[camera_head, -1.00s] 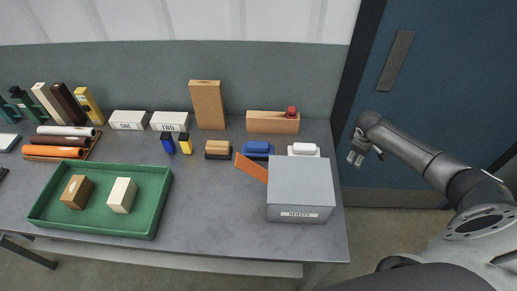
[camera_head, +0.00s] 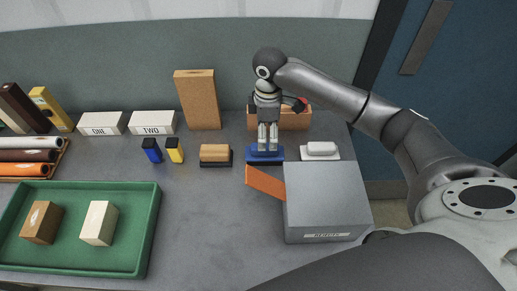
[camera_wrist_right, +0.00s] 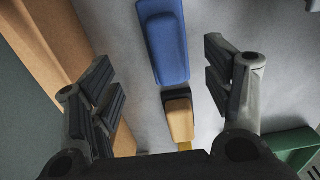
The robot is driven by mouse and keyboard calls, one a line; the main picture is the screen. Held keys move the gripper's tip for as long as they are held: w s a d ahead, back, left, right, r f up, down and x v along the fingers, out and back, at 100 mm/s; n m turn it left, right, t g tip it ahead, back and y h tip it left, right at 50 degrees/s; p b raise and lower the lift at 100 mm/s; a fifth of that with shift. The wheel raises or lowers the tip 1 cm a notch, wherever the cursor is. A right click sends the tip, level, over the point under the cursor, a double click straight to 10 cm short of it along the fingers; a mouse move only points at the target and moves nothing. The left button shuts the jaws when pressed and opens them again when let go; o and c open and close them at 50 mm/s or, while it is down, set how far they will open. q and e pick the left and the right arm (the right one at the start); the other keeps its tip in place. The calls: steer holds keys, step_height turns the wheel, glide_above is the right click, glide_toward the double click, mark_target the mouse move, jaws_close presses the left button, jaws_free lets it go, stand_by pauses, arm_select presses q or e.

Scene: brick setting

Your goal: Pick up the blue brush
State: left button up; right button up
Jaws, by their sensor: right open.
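The blue brush (camera_head: 265,156) lies on the grey table in the row of brushes, and my right gripper partly covers it in the head view. My right gripper (camera_head: 268,147) points down right over it. In the right wrist view, my right gripper (camera_wrist_right: 160,68) is open with nothing held. There the blue brush (camera_wrist_right: 164,42) shows in the gap between the fingers and beyond it. I cannot tell the exact height of the fingertips over it. My left gripper is not in view.
A tan brush (camera_head: 215,153) is left of the blue one and a white brush (camera_head: 320,150) is right. A wooden box (camera_head: 293,119) with a red object stands behind. A grey box (camera_head: 328,200) and an orange flap (camera_head: 265,181) are in front. A green tray (camera_head: 150,225) is front left.

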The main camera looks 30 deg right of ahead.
mark_target(268, 146)
steer(key=f, duration=0.2)
steer(key=s+f, duration=0.1)
steer(key=f, duration=0.1)
steer(key=shift+s, duration=0.15)
steer(key=shift+f+p, duration=0.3)
step_height(268, 146, down, 5)
steer(key=shift+r+p, duration=0.1)
steer(key=shift+p, duration=0.4)
steer(key=shift+w, duration=0.2)
steer(key=c, duration=0.4)
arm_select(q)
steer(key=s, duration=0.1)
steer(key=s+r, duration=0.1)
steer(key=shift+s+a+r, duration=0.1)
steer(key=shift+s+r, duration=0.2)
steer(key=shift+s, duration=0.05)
arm_select(e)
steer(key=c, duration=0.8)
arm_select(q)
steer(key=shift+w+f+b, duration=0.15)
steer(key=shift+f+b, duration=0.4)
steer(key=shift+b, duration=0.05)
arm_select(e)
step_height(268, 146, up, 10)
